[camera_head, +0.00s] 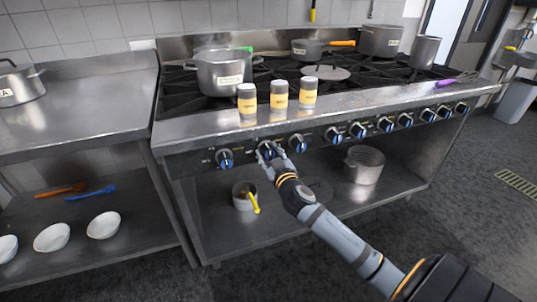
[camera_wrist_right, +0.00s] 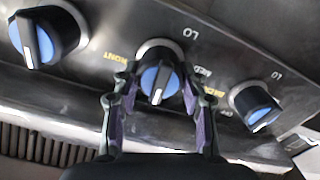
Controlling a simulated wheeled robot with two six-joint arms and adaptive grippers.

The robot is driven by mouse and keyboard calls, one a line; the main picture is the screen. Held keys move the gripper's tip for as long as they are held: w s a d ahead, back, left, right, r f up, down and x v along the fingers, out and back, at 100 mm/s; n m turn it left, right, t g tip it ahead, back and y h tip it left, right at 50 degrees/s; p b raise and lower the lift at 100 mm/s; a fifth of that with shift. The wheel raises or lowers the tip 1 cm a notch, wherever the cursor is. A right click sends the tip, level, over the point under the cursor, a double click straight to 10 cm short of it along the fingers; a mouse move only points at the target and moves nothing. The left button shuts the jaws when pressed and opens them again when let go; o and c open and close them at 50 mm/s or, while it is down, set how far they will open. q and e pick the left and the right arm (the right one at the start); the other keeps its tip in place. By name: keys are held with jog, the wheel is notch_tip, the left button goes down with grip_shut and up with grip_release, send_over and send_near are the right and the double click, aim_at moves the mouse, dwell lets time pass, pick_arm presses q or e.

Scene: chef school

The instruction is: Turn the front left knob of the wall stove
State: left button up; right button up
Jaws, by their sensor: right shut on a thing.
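The stove (camera_head: 330,110) has a row of dark knobs with blue faces along its front panel. My right gripper (camera_head: 268,154) is at the second knob from the left (camera_head: 264,149), which it partly hides. In the right wrist view this knob (camera_wrist_right: 158,82) sits between the two fingers of the right gripper (camera_wrist_right: 160,92), and the gripper is shut on it. Its pale pointer bar stands nearly upright, tilted slightly. The leftmost knob (camera_head: 225,159) is free, and so is the one to the right (camera_head: 298,142). My left gripper is out of view.
Three yellow-labelled shakers (camera_head: 279,96) stand on the stove's front ledge above the knobs. A pot (camera_head: 222,72) is on the left burner. A small pot (camera_head: 240,197) with a yellow-handled tool and a larger pot (camera_head: 364,166) stand on the shelf below. The floor in front is clear.

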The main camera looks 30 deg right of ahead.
jog(key=shift+f+m, duration=0.1)
jog(key=shift+m, duration=0.4)
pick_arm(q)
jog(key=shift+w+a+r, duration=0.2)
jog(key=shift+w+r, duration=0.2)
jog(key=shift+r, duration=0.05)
pick_arm(e)
jog(key=o, duration=1.2)
jog(key=shift+c, duration=0.2)
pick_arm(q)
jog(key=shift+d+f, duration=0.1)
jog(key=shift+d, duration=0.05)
pick_arm(e)
jog(key=v, duration=1.2)
